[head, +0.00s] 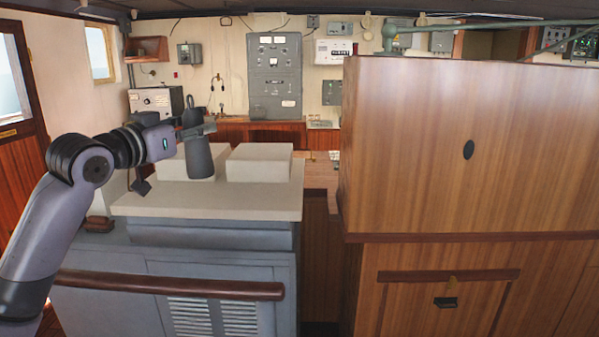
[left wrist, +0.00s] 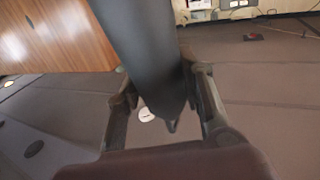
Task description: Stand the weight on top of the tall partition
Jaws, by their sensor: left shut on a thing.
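The weight (head: 199,160) is a dark grey, roughly cylindrical body in the head view, hanging upright below my left gripper (head: 204,129). My left gripper is shut on it near its upper end. In the left wrist view the weight (left wrist: 148,50) fills the space between the two fingers of my left gripper (left wrist: 165,110). The tall partition (head: 430,150) is a broad brown wood panel at the right of the head view, with a flat top edge. The weight is well to the left of it, below the level of its top. My right gripper is not in view.
A grey console (head: 135,207) with a pale top and two raised white blocks (head: 258,165) stands behind and below the weight. A wooden handrail (head: 170,286) crosses its front. A green pipe (head: 430,54) runs behind the partition's top.

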